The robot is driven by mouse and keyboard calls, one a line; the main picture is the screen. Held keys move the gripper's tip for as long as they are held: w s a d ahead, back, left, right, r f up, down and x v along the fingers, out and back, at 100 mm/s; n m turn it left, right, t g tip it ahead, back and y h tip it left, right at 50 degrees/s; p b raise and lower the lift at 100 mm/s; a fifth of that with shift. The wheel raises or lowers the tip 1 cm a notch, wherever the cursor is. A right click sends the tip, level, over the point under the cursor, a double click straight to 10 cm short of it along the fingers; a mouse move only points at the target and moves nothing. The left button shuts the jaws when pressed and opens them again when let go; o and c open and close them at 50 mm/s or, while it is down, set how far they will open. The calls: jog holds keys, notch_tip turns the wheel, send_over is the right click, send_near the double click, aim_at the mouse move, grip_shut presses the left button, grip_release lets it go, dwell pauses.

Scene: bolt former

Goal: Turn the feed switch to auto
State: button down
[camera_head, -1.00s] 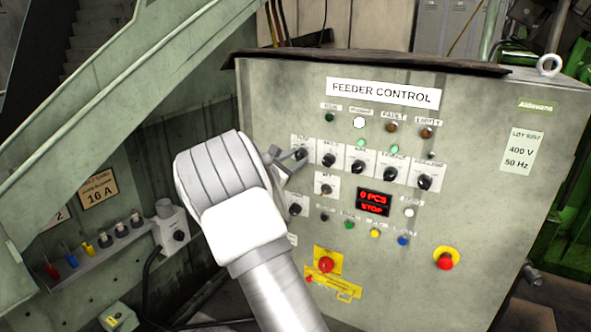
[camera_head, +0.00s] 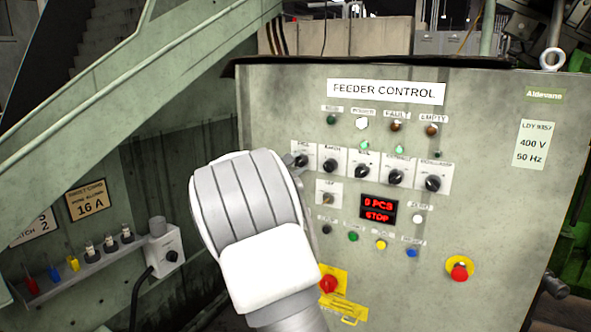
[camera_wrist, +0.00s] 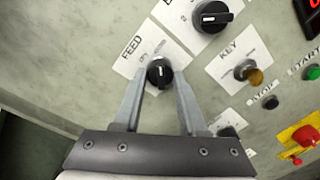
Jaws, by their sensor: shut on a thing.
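The feed switch (camera_wrist: 159,73) is a black rotary knob with a white mark, on a white plate labelled FEED in the wrist view. In the head view it is the leftmost knob (camera_head: 301,160) of the upper row on the feeder control panel (camera_head: 470,205). My gripper (camera_wrist: 160,78) has its two grey fingers on either side of this knob and is shut on it. The plate's small position lettering is too blurred to read. In the head view my arm hides most of the gripper.
A second black knob (camera_wrist: 212,16) is close to the right of the feed switch. A display (camera_head: 379,209) reads 0 PCS, STOP. A sloping green beam (camera_head: 130,110) is at left.

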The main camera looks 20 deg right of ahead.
jog(key=shift+c, duration=2.3)
grip_release()
jog(key=f+p+v, duration=0.1)
jog(key=v, duration=1.6)
jog(key=shift+s+r+p, duration=0.15)
jog(key=shift+r+p, duration=0.15)
jog(key=shift+r, duration=0.15)
